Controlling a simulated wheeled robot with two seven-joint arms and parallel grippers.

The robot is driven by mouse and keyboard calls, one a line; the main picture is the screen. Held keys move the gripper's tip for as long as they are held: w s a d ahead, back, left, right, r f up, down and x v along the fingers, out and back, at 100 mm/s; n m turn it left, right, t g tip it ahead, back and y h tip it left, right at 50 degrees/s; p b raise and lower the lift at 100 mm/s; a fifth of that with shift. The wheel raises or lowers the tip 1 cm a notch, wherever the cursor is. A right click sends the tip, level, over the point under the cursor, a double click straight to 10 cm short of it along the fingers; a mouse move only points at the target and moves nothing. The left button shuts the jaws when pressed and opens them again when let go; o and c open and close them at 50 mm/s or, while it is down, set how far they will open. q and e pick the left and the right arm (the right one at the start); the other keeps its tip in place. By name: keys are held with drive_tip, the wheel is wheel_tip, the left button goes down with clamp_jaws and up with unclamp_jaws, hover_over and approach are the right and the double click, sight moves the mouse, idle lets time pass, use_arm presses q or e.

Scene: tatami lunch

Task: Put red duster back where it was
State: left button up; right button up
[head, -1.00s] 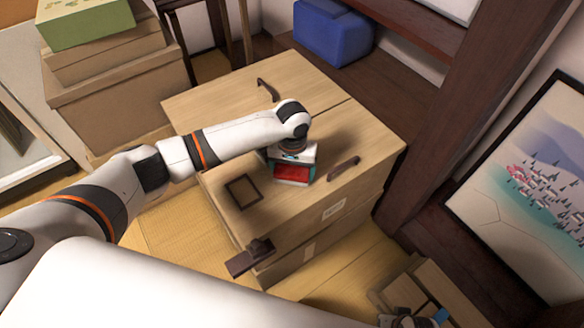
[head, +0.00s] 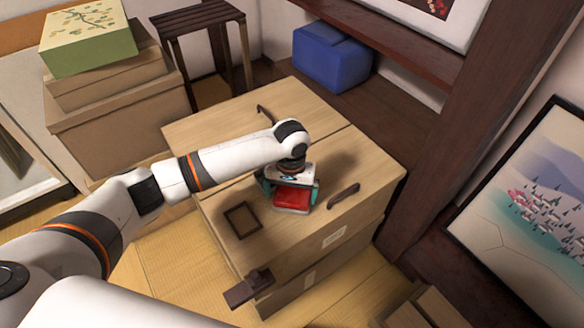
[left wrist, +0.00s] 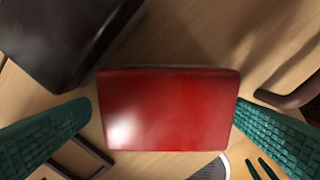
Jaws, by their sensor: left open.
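The red duster (head: 292,199) shows as a red block over the top of the light wooden cabinet (head: 215,125), near its front. In the left wrist view the duster (left wrist: 168,112) fills the middle, its broad red face toward the camera. My left gripper (head: 291,192) is over it, pointing down. Its teal fingers are spread, one on each side of the duster; the left wrist view shows the gripper (left wrist: 164,104) with its tips close to the short sides. I cannot tell whether they touch it. My right gripper is out of view.
A small dark frame (head: 242,219) lies left of the duster. A dark handle (head: 343,195) is to its right, another (head: 265,113) farther back. A black object (left wrist: 60,40) is close by in the left wrist view. A dark wooden post (head: 455,130) stands right of the cabinet.

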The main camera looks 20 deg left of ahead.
sight(292, 195)
use_arm(q)
wheel_tip(292, 195, up, 10)
drive_tip(key=p, duration=0.2)
drive_tip(key=shift+d, duration=0.25)
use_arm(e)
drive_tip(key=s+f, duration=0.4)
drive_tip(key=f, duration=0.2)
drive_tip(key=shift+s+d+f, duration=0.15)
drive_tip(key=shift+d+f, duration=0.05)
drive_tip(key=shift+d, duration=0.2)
use_arm(q)
drive_tip(key=shift+f, duration=0.1)
